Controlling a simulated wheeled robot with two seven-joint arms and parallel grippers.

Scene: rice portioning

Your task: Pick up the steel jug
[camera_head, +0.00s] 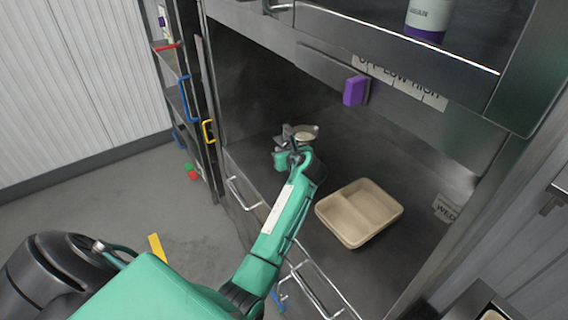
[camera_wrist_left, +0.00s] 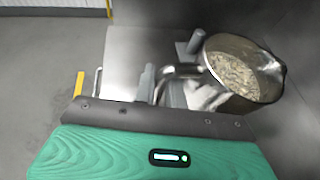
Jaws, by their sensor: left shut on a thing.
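The steel jug (camera_head: 305,134) is at the end of my left arm in the head view, over the steel counter. It is a shiny jug with rice-like grains inside, and it shows large in the left wrist view (camera_wrist_left: 243,72), tilted in the picture. My left gripper (camera_head: 290,150) is shut on the jug's handle (camera_wrist_left: 175,76), with grey fingers on either side of it. My arm partly hides the jug in the head view. I cannot tell whether the jug's base touches the counter. My right gripper is not in view.
A beige two-compartment tray (camera_head: 347,238) stands on the counter to the right of my arm. A purple knob (camera_head: 354,91) sticks out from the panel above. Shelves with coloured handles (camera_head: 187,98) stand at the left. Drawer handles (camera_head: 243,194) stick out below the counter.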

